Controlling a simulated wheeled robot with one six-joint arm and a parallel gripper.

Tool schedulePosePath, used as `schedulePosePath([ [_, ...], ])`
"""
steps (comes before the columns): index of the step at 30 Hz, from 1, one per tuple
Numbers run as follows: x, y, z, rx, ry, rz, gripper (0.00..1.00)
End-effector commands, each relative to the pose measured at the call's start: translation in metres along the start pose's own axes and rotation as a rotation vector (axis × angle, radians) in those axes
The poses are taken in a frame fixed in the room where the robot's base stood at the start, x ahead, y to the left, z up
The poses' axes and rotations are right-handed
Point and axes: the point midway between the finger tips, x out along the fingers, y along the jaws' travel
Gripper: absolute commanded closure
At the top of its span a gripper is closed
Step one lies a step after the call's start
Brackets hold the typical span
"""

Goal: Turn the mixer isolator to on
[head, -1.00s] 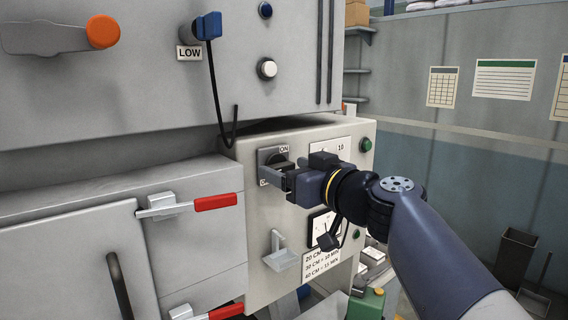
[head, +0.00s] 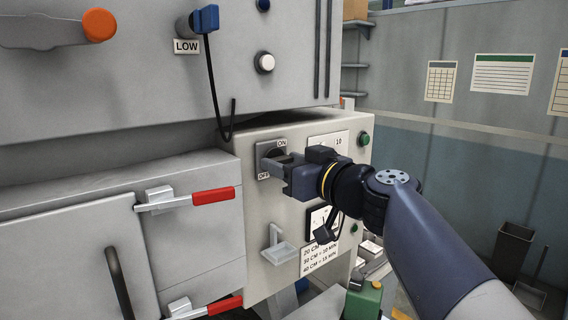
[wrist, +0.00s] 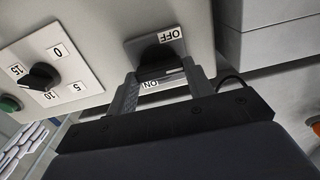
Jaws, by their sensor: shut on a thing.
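The mixer isolator has a black knob on a grey square plate (head: 262,150) marked ON at the top and OFF at the lower left, on the beige control box. My gripper (head: 279,163) is at the plate, its fingers partly covering the knob. In the wrist view the plate appears turned over, with OFF above and ON below. There the black knob (wrist: 158,54) sits between the two fingers of my gripper (wrist: 163,78), which are shut on it. A pale line shows on the knob near the fingers; which mark it points to is unclear.
A dial (wrist: 40,77) numbered 0 to 15 is beside the isolator. A small grey bracket (head: 280,250) is below it.

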Motion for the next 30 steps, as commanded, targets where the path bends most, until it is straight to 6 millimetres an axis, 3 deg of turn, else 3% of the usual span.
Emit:
schedulePosePath([
  [11, -0.0002, 0.0008, 0.0029, 0.14, 0.001, 0.002, 0.74],
  [30, -0.0002, 0.0027, 0.0025, 0.73, 0.0, 0.001, 0.74],
])
